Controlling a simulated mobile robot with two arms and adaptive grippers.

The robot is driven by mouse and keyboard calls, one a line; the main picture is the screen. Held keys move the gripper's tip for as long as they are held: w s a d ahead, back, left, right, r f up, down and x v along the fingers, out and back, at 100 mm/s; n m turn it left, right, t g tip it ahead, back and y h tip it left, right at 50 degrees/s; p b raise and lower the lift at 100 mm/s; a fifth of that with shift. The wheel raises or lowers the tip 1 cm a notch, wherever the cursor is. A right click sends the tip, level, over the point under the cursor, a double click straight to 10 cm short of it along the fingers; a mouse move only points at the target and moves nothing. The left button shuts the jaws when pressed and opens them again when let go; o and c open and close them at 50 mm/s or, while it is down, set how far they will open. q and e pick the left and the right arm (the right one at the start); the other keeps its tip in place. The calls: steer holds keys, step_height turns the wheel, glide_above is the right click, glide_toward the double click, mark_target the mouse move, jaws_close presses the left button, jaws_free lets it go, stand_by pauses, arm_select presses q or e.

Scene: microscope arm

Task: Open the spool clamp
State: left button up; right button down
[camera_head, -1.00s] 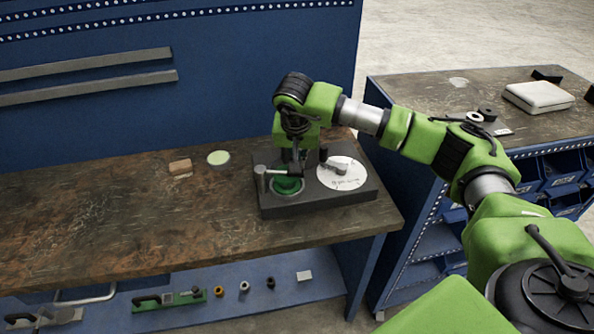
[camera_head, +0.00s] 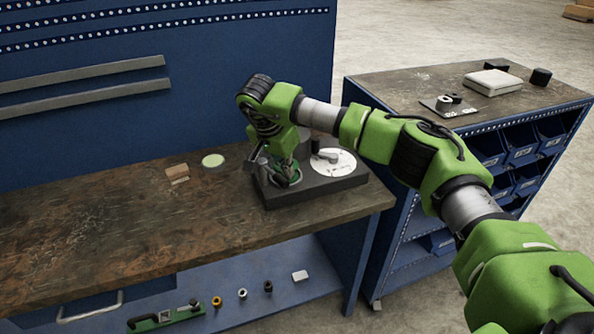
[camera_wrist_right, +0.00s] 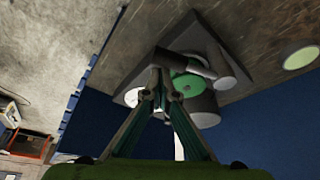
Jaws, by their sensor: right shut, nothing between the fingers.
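A dark base (camera_head: 318,190) stands on the bench and carries a green spool (camera_head: 292,180) and a white disc (camera_head: 338,160). The grey spool clamp (camera_head: 258,160) shows at the spool's left, partly hidden by my arm. In the right wrist view, the clamp's bar (camera_wrist_right: 182,62) reaches beside and partly across the green spool (camera_wrist_right: 192,84). My right gripper (camera_head: 287,165) points down over the spool side of the base. In the wrist view its fingertips (camera_wrist_right: 163,84) are shut and empty, close to the bar; I cannot tell if they touch. My left gripper is out of view.
A small tan block (camera_head: 177,172) and a pale green disc (camera_head: 213,160) lie on the bench left of the base. The bench's left part is clear. A second cabinet (camera_head: 415,85) at right carries a white box (camera_head: 492,82). Several small parts lie on the lower shelf.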

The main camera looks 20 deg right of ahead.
mark_target(278, 180)
steer(key=shift+s+a, duration=0.15)
steer(key=shift+a, duration=0.45)
steer(key=shift+s+a, duration=0.15)
steer(key=shift+a, duration=0.45)
steer(key=shift+a+f, duration=0.1)
steer(key=shift+a, duration=0.25)
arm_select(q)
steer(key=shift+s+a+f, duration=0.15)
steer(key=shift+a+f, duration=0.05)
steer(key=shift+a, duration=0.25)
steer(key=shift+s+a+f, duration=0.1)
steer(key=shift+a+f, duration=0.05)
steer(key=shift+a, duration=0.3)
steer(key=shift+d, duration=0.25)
arm_select(e)
steer(key=shift+s+a, duration=0.1)
steer(key=shift+a, duration=0.1)
steer(key=shift+d, duration=0.1)
